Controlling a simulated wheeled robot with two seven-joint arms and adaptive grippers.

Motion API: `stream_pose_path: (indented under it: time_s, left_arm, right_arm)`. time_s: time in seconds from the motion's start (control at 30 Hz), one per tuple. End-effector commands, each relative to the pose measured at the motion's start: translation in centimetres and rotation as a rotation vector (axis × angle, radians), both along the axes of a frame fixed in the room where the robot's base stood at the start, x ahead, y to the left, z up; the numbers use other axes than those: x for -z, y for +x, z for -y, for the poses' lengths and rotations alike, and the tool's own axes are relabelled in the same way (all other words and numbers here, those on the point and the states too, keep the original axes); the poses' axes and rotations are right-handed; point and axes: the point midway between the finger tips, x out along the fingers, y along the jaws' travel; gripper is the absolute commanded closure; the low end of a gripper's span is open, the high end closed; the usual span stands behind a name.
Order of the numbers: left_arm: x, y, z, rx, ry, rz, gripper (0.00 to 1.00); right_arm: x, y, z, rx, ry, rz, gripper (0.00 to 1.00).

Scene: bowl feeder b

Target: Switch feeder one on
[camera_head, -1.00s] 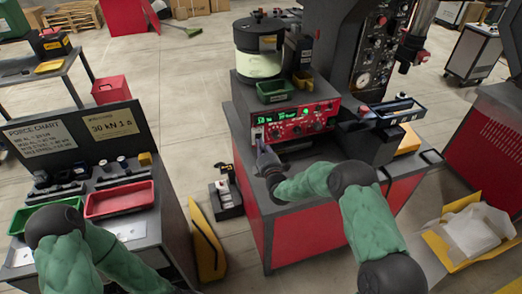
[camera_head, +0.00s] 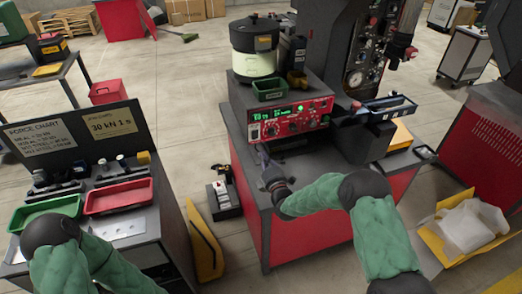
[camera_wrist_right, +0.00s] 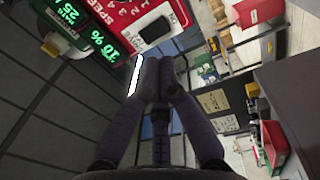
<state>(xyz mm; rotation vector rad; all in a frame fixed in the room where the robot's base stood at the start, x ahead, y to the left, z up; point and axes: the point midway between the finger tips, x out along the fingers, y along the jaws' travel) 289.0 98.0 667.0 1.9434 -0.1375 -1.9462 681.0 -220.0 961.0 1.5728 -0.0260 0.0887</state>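The feeder has a pale bowl with a dark lid (camera_head: 255,63) on a grey housing. Its red control panel (camera_head: 310,118) faces me, with knobs and a lit green display (camera_head: 270,115). A dark rocker switch in a white plate (camera_head: 254,131) sits at the panel's left end; it also shows in the wrist view (camera_wrist_right: 155,30). I cannot tell the rocker's position. My right gripper (camera_head: 263,150) is just below and in front of the switch, apart from it. Its fingertips (camera_wrist_right: 158,72) are together, with nothing visible between them. My left gripper is outside the view.
A green bin (camera_head: 268,96) sits on the feeder housing. A grey machine with a dark tray (camera_head: 388,108) stands to the right. A side bench at left holds a red tray (camera_head: 118,196) and a green tray (camera_head: 45,212). The bench top before the panel is mostly clear.

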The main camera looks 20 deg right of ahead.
Motion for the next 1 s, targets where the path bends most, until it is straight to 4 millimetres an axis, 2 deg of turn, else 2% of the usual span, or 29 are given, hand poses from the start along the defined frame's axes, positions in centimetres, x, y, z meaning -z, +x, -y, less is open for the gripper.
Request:
stream_pose_path:
  time_s: [0.1, 0.33, 1.0]
  left_arm:
    - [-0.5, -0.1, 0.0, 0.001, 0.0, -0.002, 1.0]
    - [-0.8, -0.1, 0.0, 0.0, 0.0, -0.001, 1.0]
    - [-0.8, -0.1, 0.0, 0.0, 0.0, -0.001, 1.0]
  right_arm:
    - [0.0, -2.1, 0.1, 0.0, 0.0, -0.001, 1.0]
    - [0.3, -4.5, 0.3, 0.001, 0.0, 0.001, 1.0]
    - [0.4, -5.0, 0.2, 0.0, 0.0, 0.0, 1.0]
